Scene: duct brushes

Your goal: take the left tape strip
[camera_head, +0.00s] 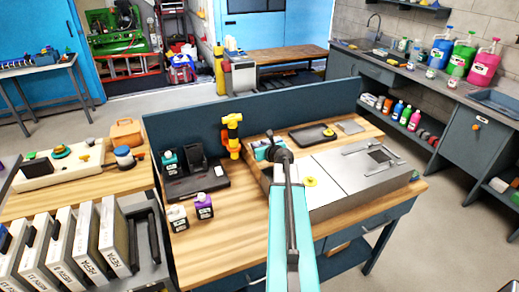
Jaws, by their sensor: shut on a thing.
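A pale metal duct box (325,200) stands on the right part of the wooden bench. On its top is a dark square opening (381,155). One grey strip (358,148) lies on the far side of the opening and another grey strip (383,172) on the near side. I cannot tell which one is the left tape strip. My teal arm reaches up from the bottom middle. My gripper (267,149) is at its far end, left of the box, mostly hidden by the wrist. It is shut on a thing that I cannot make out.
A yellow-orange tool (233,135) stands upright left of my gripper. A black tray (198,180) and two small bottles (190,212) are on the bench's left. A dark tray (312,135) lies behind the box. A blue panel (205,138) closes the bench's back.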

